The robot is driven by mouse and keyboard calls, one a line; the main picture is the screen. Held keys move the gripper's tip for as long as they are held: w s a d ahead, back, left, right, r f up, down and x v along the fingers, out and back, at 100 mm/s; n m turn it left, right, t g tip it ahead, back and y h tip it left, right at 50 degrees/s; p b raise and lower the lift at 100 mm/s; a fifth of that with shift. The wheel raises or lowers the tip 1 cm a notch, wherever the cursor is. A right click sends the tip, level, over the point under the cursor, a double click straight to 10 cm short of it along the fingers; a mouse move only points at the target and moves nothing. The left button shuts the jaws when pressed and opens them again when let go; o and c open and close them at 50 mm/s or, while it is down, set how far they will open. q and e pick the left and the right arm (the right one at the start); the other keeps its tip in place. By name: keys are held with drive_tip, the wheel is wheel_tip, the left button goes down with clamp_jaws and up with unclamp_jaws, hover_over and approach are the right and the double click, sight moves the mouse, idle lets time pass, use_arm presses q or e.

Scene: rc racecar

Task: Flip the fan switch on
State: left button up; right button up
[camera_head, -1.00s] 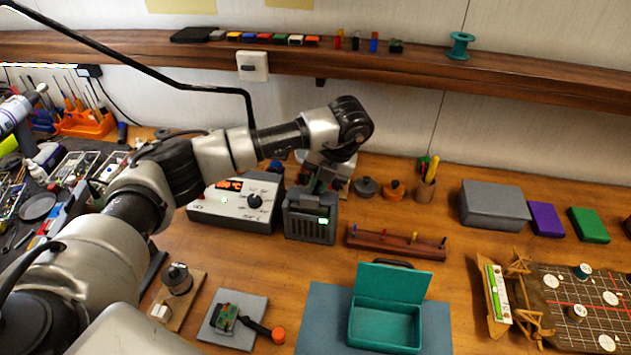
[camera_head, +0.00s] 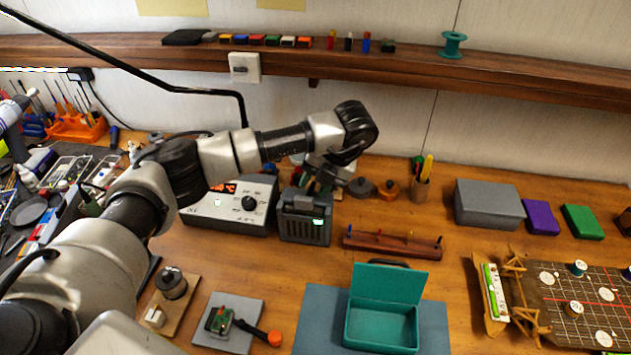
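A dark grey vented box (camera_head: 304,228) stands on the bench right of the white-topped control unit; it may be the fan. A small bright green patch (camera_head: 318,222) glows on its front; I cannot tell whether this is the switch or a lamp. My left gripper (camera_head: 318,177) is just above and behind the top of this box, pointing down. Its fingers are small and dark against the clutter, so I cannot tell their opening or any contact. A white wall plate (camera_head: 244,67) with a dark switch is on the shelf edge. My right gripper is out of view.
The control unit (camera_head: 230,208) has a black knob and red display. A wooden rack (camera_head: 392,244) with pegs lies right of the vented box. An open teal box (camera_head: 384,325) sits in front. A black lamp arm (camera_head: 150,78) crosses above my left arm.

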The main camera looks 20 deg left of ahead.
use_arm(q)
drive_tip(key=v, duration=1)
drive_tip(key=shift+d+r, duration=0.2)
drive_tip(key=shift+r, duration=0.1)
